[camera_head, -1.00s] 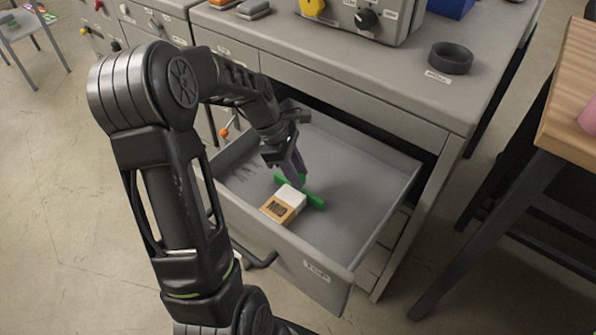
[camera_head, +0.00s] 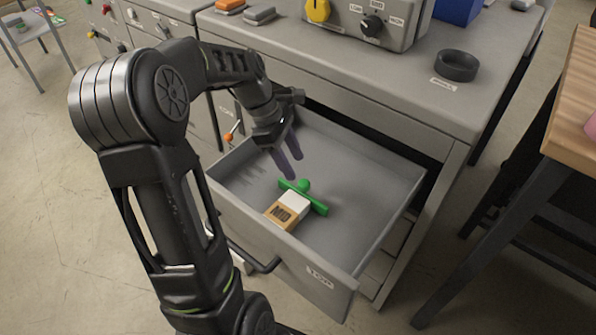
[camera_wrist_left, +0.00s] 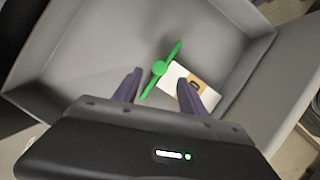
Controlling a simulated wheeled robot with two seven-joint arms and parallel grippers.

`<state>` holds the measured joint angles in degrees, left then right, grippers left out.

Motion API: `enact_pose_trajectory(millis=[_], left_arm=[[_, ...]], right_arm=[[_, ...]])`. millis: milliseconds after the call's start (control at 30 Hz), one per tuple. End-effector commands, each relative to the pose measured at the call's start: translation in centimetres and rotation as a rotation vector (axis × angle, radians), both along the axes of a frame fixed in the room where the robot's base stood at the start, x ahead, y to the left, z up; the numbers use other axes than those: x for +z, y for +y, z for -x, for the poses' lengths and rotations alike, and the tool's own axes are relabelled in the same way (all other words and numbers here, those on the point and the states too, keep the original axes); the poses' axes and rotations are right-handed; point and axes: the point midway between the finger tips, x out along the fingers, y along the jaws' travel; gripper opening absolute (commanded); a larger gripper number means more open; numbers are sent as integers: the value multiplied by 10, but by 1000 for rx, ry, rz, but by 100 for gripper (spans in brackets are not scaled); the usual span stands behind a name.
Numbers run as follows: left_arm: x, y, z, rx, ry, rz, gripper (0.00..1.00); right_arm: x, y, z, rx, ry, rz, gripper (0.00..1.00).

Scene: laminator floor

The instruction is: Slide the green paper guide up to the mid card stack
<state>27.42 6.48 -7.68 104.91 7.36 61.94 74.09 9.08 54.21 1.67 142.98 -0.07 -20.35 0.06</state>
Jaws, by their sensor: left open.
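The green paper guide (camera_head: 316,205), a bar with a round knob, lies in the open drawer right against the back end of the mid card stack (camera_head: 288,210). The stack is white with a tan, printed front. In the left wrist view, the green guide (camera_wrist_left: 160,68) runs along the edge of the white stack (camera_wrist_left: 178,80); they look touching or nearly so. My left gripper (camera_head: 293,169) is open and empty, above and behind the guide, its fingers apart from it. In the wrist view the right finger hides part of the stack. My right gripper is out of view.
The open grey drawer (camera_head: 372,215) has walls on all sides and free floor around the stack. Above it is a grey cabinet top (camera_head: 400,90) with a dark ring (camera_head: 456,66) and a control box. A wooden table (camera_head: 575,110) stands at the right.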

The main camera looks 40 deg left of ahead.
Motion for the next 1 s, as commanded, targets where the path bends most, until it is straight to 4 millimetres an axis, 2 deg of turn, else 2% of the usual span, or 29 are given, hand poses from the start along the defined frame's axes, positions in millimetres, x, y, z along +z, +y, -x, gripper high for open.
enact_pose_trajectory(millis=[133,400,533,633,733,800,900,1000], left_arm=[[11,4,2,0,1,0,50],[12,4,2,0,1,0,49],[22,4,1,-3,-4,-1,38],[43,-15,2,-76,-7,-23,30],[45,-23,7,-312,-30,-176,22],[45,-24,5,-546,-75,-317,16],[45,-22,-8,-917,-154,-521,8],[40,-20,-24,-1240,-220,-680,0]], right_arm=[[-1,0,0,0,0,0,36],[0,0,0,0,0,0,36],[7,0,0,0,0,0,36],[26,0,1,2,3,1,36],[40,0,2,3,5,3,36],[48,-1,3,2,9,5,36],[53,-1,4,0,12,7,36],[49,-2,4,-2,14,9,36]])
